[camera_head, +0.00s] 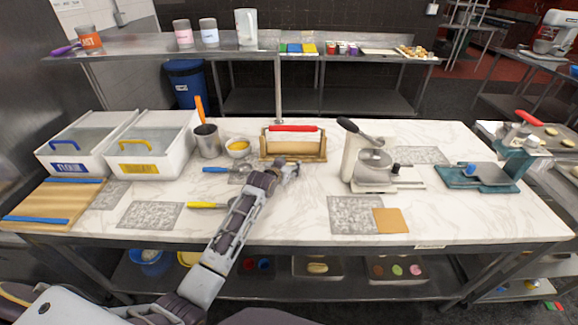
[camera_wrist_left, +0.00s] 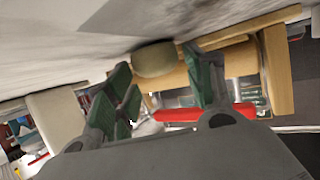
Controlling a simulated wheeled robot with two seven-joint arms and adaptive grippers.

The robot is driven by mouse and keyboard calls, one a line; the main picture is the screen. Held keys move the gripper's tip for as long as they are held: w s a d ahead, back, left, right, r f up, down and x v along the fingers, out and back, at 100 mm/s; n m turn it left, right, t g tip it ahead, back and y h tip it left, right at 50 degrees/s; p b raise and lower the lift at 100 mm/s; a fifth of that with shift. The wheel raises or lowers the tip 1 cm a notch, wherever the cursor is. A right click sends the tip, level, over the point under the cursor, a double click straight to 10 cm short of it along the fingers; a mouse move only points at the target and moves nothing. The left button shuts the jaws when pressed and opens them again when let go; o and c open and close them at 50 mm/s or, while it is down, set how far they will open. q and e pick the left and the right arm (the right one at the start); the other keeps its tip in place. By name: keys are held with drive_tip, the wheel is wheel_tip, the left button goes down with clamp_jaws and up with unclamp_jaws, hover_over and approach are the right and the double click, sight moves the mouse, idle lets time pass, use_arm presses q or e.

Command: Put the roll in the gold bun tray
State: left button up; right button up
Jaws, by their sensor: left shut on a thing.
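My left gripper (camera_head: 290,168) is over the marble counter, just in front of a wooden stand. In the left wrist view its green-padded fingers (camera_wrist_left: 165,88) are around a tan, rounded piece (camera_wrist_left: 155,58), which looks like the roll. In the head view the roll is hidden or too small to make out. A tray with a tan bun (camera_head: 317,267) is on the shelf under the counter. Beside it is a tray with several coloured pieces (camera_head: 395,270). I cannot tell which is the gold bun tray. My right gripper is not in view.
The wooden stand (camera_head: 293,146) holds a red-handled item directly behind my left gripper. A steel cup (camera_head: 207,141) and a bowl with yellow contents (camera_head: 239,148) stand to the left. A press-like machine (camera_head: 372,165) stands to the right.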

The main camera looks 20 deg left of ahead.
use_arm(q)
drive_tip(key=shift+f, duration=0.1)
drive_tip(key=o, duration=1)
drive_tip(key=shift+s+r, duration=0.15)
drive_tip(key=shift+r, duration=0.05)
drive_tip(key=shift+v, duration=5.85)
